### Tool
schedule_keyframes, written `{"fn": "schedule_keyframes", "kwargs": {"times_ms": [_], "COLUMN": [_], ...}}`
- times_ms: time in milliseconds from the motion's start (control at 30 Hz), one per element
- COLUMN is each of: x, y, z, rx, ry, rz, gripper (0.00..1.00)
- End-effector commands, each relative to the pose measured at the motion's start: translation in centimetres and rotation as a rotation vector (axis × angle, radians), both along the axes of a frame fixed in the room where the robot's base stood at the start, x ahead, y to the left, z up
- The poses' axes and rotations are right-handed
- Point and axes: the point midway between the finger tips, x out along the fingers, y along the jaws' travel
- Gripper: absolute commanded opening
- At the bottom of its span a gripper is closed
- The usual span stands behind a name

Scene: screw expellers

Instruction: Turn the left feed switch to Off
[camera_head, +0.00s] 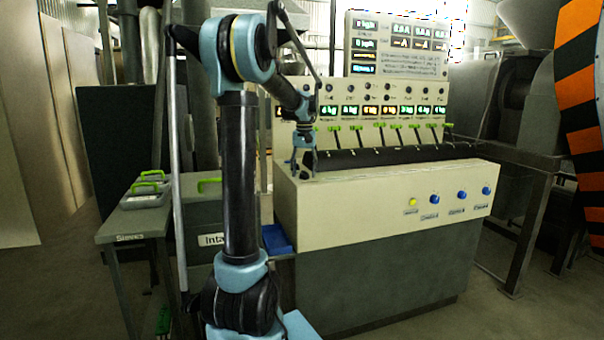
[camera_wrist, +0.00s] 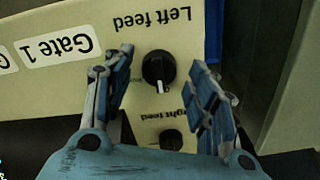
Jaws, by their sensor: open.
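The left feed switch (camera_wrist: 158,67) is a round black knob with a white pointer mark. In the wrist view it sits beside the upside-down "Left feed" label (camera_wrist: 165,18), its mark pointing toward the bottom of the picture. My gripper (camera_wrist: 161,60) is open, with one finger on each side of the knob and a visible gap on both sides; it holds nothing. In the head view my gripper (camera_head: 304,165) is low over the left end of the cream console (camera_head: 345,190), and hides the switch there.
A second black knob (camera_wrist: 171,140), labelled "Right feed", is close by, between the finger bases in the wrist view. A "Gate 1" label (camera_wrist: 57,48) is to the left. Green-handled levers (camera_head: 397,127) line the console. A grey table (camera_head: 135,222) stands left of it.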

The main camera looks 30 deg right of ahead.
Motion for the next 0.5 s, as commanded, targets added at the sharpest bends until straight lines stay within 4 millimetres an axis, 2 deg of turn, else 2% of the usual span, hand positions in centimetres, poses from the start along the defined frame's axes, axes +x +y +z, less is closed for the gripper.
{"fn": "schedule_keyframes", "kwargs": {"times_ms": [500], "x": [0.1], "y": [0.0], "z": [8.6], "rx": [0.000], "ry": [0.000], "rz": [0.000], "gripper": [0.53]}}
